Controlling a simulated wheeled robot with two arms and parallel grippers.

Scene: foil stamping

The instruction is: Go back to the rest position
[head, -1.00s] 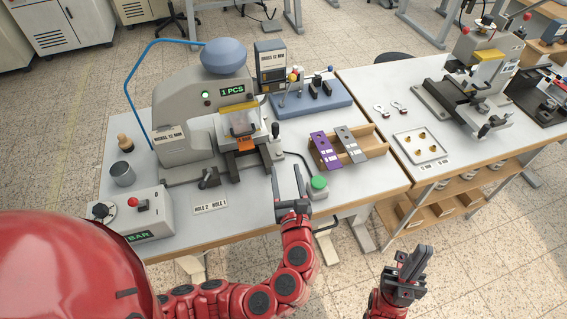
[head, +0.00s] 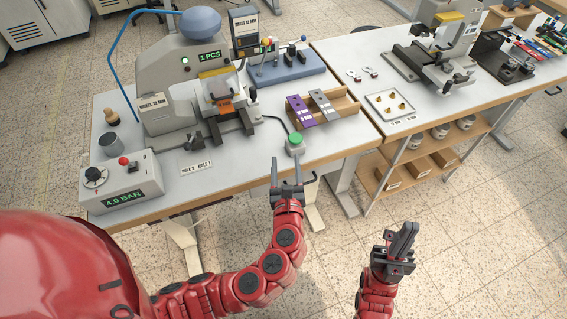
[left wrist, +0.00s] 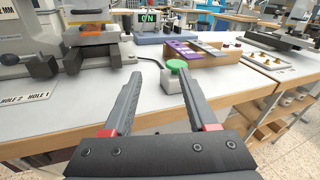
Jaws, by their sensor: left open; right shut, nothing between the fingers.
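My left gripper (head: 287,174) is open and empty, in front of the table's front edge in the head view. Its two fingers also show in the left wrist view (left wrist: 159,95), with the green button (left wrist: 177,65) beyond them and nothing between them. My right gripper (head: 402,238) is shut and empty, over the floor to the right of the left one. The foil stamping press (head: 168,72) stands on the table, its display reading 1 PCS. The green button box (head: 295,145) sits near the table's front edge, apart from my left gripper.
A wooden holder (head: 347,104) carries a purple piece (head: 301,111) and a grey piece (head: 322,103). The control box (head: 122,186) reads 4.0 BAR. A second table (head: 345,55) with a tray (head: 390,104) stands to the right. The floor in front is clear.

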